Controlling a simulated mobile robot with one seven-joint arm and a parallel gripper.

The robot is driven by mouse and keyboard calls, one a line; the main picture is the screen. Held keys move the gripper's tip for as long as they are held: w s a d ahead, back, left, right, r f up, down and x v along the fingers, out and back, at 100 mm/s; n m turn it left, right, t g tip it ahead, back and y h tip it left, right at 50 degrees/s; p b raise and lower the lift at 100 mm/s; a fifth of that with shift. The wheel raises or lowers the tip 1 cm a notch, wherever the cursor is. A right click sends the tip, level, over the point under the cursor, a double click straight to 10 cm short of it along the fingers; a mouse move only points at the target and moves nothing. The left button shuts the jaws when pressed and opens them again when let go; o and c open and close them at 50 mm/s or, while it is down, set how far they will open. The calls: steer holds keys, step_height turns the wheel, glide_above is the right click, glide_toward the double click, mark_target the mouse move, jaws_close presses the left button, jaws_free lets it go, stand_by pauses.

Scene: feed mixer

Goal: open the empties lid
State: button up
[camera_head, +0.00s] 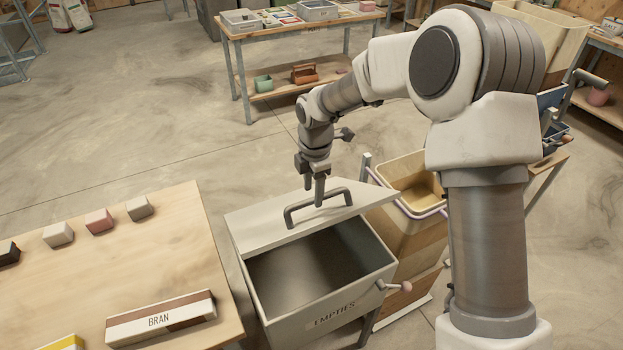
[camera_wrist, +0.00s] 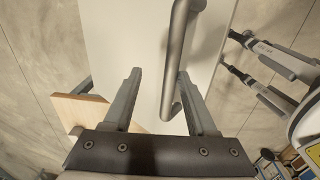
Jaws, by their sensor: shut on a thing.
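The grey empties bin (camera_head: 290,318), lettered EMPTIES on its front, stands right of the near table. Its pale grey lid (camera_head: 262,233) lies toward the bin's back, and the dark inside shows in front of it. A dark bar handle (camera_head: 293,211) stands up from the lid; in the wrist view the handle (camera_wrist: 177,50) runs beside the right finger. My gripper (camera_head: 319,198) comes down from above and is shut on this handle. In the wrist view my gripper (camera_wrist: 160,75) shows its two fingers over the pale lid; the exact contact is hard to see.
A wooden table (camera_head: 70,290) with small blocks and a BRAN box (camera_head: 160,320) is close on the left. A tan bin (camera_head: 415,185) stands right of the empties bin, near my arm. A workbench (camera_head: 290,30) is behind, with open floor between.

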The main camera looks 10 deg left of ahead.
steer(key=w+a+r+p, duration=0.2)
steer(key=w+r+p, duration=0.1)
steer(key=r, duration=0.6)
steer(key=w+a+r+p, duration=0.2)
steer(key=r+p, duration=0.4)
steer(key=r, duration=0.3)
steer(key=shift+w+a+r, duration=0.2)
steer(key=shift+w+a, duration=0.15)
steer(key=shift+w, duration=0.35)
stand_by(0.6)
stand_by(0.3)
